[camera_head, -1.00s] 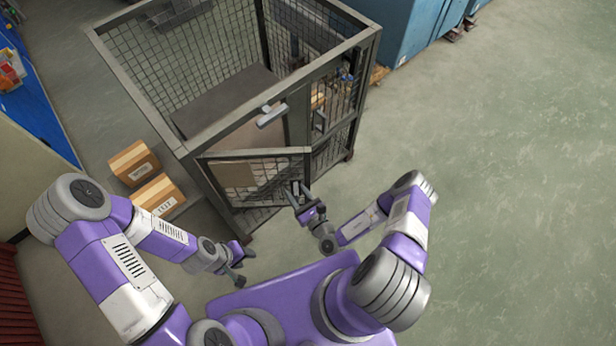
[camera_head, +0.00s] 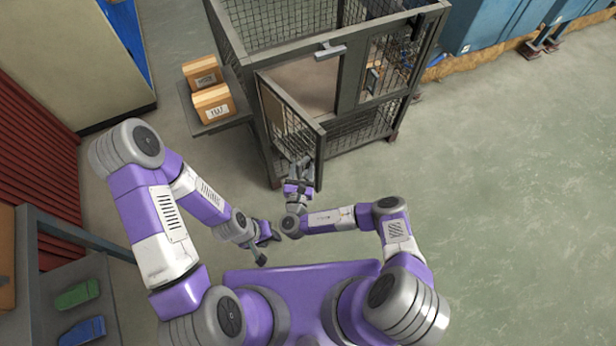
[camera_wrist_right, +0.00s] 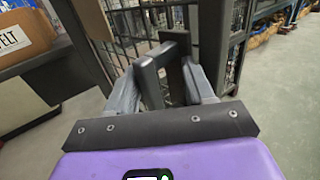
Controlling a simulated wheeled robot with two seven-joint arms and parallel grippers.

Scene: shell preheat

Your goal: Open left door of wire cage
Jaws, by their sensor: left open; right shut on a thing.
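The wire cage (camera_head: 388,27) stands ahead at the top of the head view, a dark metal frame with mesh walls. Its left door (camera_head: 284,118) is swung partly outward toward me, leaving a gap beside the closed right part of the front. My right gripper (camera_head: 299,168) is at the free edge of this door. In the right wrist view its fingers are shut on the grey door handle (camera_wrist_right: 151,82). The fingers partly hide the handle. My left gripper (camera_head: 267,247) is open and empty, low and left of the door, apart from it.
Two cardboard boxes (camera_head: 211,102) sit on a low dark platform (camera_head: 203,128) left of the cage. Blue cabinets (camera_head: 490,25) stand at the back right. A shelf with green and blue bins (camera_head: 78,294) is at lower left. The floor to the right is clear.

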